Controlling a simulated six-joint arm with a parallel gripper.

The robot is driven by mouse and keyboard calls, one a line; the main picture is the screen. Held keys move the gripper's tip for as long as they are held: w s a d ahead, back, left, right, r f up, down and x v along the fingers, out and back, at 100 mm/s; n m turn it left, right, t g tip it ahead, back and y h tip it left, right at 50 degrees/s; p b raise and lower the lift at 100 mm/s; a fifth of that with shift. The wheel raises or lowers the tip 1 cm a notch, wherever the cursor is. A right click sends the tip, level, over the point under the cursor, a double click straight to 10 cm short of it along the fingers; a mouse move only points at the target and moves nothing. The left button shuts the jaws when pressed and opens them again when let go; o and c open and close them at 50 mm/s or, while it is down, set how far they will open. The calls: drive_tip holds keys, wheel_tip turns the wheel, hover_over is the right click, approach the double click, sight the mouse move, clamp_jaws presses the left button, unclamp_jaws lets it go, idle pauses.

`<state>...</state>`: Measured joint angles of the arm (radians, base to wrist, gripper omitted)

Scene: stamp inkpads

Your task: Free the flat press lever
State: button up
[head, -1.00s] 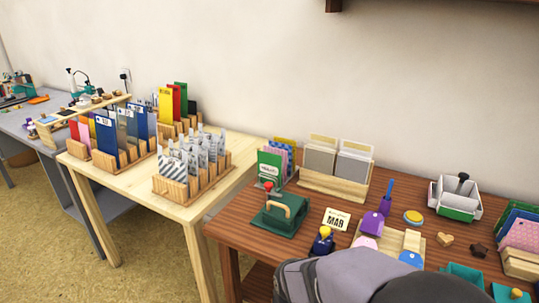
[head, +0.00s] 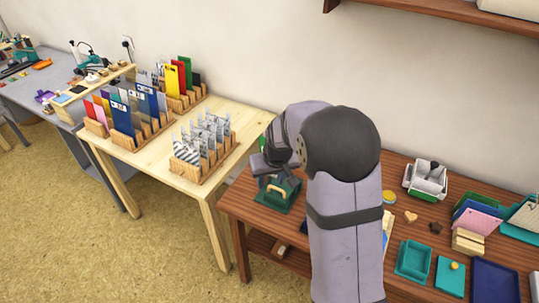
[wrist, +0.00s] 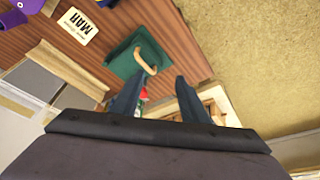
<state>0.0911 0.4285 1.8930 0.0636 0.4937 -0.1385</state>
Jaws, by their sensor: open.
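The flat press (head: 270,204) is a dark green block on the brown table's left end, with a tan wooden handle (head: 276,188) arching on it. My arm and gripper (head: 262,168) hang over its back part and hide it there. In the wrist view the green press (wrist: 122,64) and handle (wrist: 144,62) lie beyond my fingertips. My gripper (wrist: 158,82) is open, its two dark fingers apart with nothing held between them. A small red part (wrist: 144,94) shows beside the left finger, partly hidden. I cannot tell whether the fingers touch the press.
A "MAR" card (wrist: 77,25) lies close to the press. A wooden holder with grey cards (wrist: 55,75) stands near it. A pale wood table (head: 150,158) with card racks is at left. Teal trays (head: 413,260) sit at front right. A wall shelf (head: 430,12) hangs above.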

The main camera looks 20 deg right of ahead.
drive_tip(key=w+d, duration=0.3)
drive_tip(key=w, duration=0.6)
drive_tip(key=shift+t, duration=0.4)
drive_tip(key=shift+d+p+x, duration=0.2)
drive_tip(key=shift+p+x, duration=0.85)
drive_tip(key=shift+x, duration=2.8)
clamp_jaws()
